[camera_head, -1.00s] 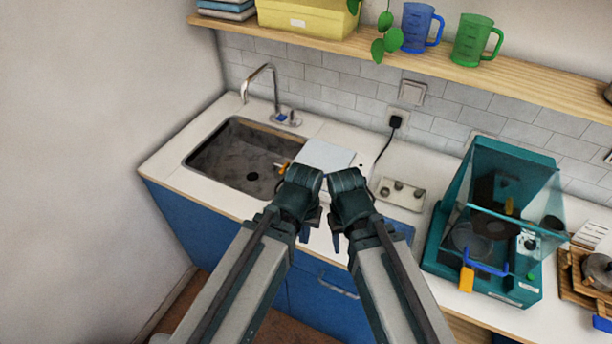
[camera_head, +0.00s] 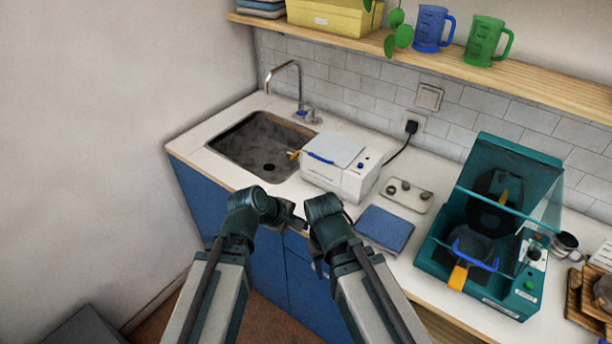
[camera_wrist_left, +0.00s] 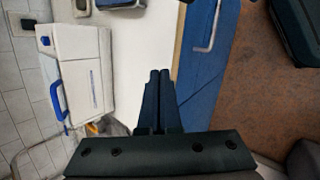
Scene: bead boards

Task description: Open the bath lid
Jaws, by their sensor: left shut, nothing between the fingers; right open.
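The bath is a white box (camera_head: 350,182) on the counter just right of the sink, with a pale flat lid (camera_head: 338,149) on top. The lid lies down, closed as far as I see. A blue handle (camera_head: 320,158) sits at its front left edge; it also shows in the left wrist view (camera_wrist_left: 58,101), where the box appears turned on its side. My left gripper (camera_head: 294,221) is in front of the counter, below and left of the bath; its fingers (camera_wrist_left: 158,98) are shut and empty, apart from the bath. My right gripper (camera_head: 319,266) is open, lower, mostly hidden by its wrist.
The sink (camera_head: 262,147) with its tap (camera_head: 297,92) is left of the bath. A small tray with knobs (camera_head: 406,195) and a blue pad (camera_head: 385,228) lie to the right. A teal machine with a clear hood (camera_head: 490,240) stands further right. A shelf (camera_head: 480,70) runs above.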

